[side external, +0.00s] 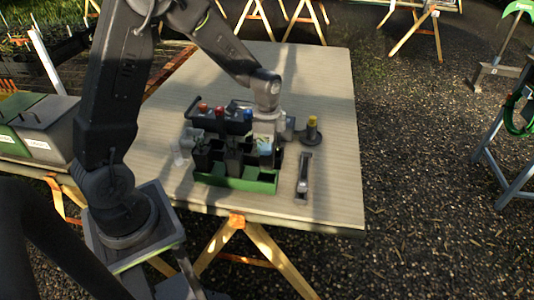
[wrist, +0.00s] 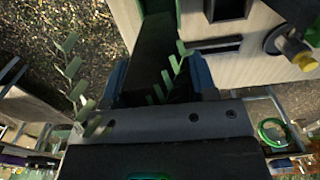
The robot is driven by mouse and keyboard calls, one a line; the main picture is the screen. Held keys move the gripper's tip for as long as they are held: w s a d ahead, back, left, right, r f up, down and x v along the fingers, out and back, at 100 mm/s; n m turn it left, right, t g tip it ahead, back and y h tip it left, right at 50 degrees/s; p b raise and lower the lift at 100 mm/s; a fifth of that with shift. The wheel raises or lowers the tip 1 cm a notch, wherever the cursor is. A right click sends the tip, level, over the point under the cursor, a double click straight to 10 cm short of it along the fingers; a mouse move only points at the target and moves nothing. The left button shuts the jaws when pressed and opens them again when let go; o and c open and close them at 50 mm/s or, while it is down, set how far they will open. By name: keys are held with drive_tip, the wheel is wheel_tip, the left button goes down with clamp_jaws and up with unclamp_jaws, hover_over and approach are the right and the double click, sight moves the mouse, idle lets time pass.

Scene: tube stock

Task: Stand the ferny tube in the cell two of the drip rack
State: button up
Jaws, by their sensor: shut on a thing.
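My gripper (wrist: 157,80) is shut on a dark tube, the ferny tube (wrist: 155,50), between two blue jaw pads in the wrist view. Green fronds (wrist: 73,82) show to its left, and more show across its front. In the side view my gripper (side external: 265,148) is low over the right part of the drip rack. The drip rack (side external: 235,182) has a green base and dark cells. The held tube is mostly hidden there, and I cannot tell whether its foot is inside a cell or above one. The cell numbers are not readable.
The table's right side (side external: 335,100) is bare.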

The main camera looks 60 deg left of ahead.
drive_tip(key=a+m, duration=1.5)
drive_tip(key=m, duration=0.3)
wheel_tip(320, 180, down, 8)
drive_tip(key=shift+w, duration=0.35)
idle(0.5)
drive_tip(key=shift+f, duration=0.35)
idle(0.7)
drive_tip(key=o, duration=1.1)
